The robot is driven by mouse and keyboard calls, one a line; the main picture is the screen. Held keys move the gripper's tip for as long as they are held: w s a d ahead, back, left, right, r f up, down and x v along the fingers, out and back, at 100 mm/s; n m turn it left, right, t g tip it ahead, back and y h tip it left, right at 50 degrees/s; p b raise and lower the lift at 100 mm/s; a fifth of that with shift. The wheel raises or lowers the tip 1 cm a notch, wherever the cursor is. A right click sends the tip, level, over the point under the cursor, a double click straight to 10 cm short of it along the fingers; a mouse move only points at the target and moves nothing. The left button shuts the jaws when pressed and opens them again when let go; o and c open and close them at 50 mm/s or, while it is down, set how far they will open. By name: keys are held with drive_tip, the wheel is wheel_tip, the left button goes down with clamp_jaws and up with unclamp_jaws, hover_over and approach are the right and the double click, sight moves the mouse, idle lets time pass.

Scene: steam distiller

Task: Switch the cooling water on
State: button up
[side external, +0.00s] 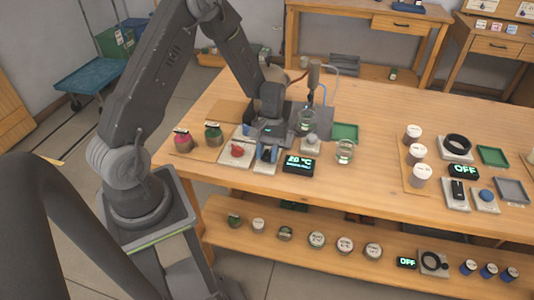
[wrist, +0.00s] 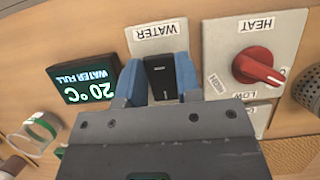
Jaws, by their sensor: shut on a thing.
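The cooling-water control is a pale plate marked WATER (wrist: 157,35) with a black rocker switch (wrist: 158,70) on it, upside down in the wrist view. My gripper (wrist: 160,78) has its blue fingers on both sides of the switch and is shut on it. In the side view my gripper (side external: 267,152) is low over the plate near the table's front edge. The rocker's position cannot be told. The display (wrist: 85,84) beside the plate reads 20 °C and WATER FULL. My gripper's body hides the plate's lower part in the wrist view.
A HEAT plate with a red knob (wrist: 258,66) lies close beside the water plate. Lidded jars (side external: 213,135), a glass beaker (side external: 345,151) and a green tray (side external: 345,131) stand near. A lower shelf (side external: 330,262) holds several jars.

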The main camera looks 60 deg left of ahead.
drive_tip(key=o, duration=0.9)
drive_tip(key=v, duration=1.4)
